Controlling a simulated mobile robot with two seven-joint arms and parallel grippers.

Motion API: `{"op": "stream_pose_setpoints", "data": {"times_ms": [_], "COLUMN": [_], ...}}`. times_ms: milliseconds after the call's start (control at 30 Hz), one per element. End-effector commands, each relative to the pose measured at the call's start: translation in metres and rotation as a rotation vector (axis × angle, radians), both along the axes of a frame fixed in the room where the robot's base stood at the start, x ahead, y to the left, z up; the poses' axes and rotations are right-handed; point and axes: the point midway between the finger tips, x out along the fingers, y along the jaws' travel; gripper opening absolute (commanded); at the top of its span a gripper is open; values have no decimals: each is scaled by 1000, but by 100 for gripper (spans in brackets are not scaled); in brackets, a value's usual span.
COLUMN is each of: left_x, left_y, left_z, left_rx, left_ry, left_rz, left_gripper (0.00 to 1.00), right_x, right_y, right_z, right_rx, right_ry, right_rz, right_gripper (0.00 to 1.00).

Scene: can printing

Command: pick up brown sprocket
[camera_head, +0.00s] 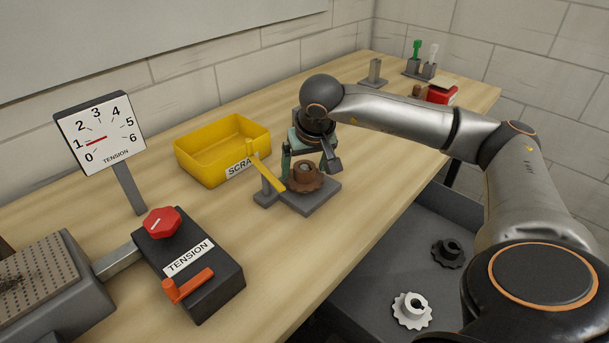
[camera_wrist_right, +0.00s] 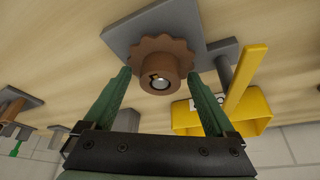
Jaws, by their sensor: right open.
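The brown sprocket (camera_head: 306,180) sits on a grey base plate (camera_head: 322,200) on the workbench, beside a yellow lever. In the right wrist view the brown sprocket (camera_wrist_right: 160,66) shows its hub and toothed rim, with a pin or shaft end in the hub's bore. My right gripper (camera_head: 304,158) is at the sprocket from behind and above. In the right wrist view its green fingers (camera_wrist_right: 157,88) are open, one on each side of the hub; I cannot tell whether they touch it. My left gripper is not in view.
The yellow lever (camera_head: 266,172) stands close to the sprocket. A yellow scrap bin (camera_head: 200,160) is behind it. The tension box (camera_head: 190,270) with red knob and dial (camera_head: 100,133) is at left. A grey tray (camera_head: 370,285) holds a white sprocket (camera_head: 412,310) and a black sprocket (camera_head: 448,253).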

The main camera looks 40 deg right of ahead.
Motion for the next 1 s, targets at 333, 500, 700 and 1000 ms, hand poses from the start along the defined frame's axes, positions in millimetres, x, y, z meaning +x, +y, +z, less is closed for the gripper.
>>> {"op": "stream_pose_setpoints", "data": {"times_ms": [333, 500, 700, 1000], "left_x": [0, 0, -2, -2], "left_y": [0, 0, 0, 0], "left_z": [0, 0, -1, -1], "left_rx": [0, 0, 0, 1], "left_ry": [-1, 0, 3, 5], "left_rz": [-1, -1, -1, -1], "left_gripper": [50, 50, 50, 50], "right_x": [0, 0, 0, 0], "right_y": [0, 0, 0, 0], "right_z": [1, 1, 1, 1], "right_rx": [0, 0, 0, 0], "right_ry": [0, -1, -1, -1], "right_rz": [0, 0, 0, 0], "right_gripper": [70, 51, 28, 0]}}
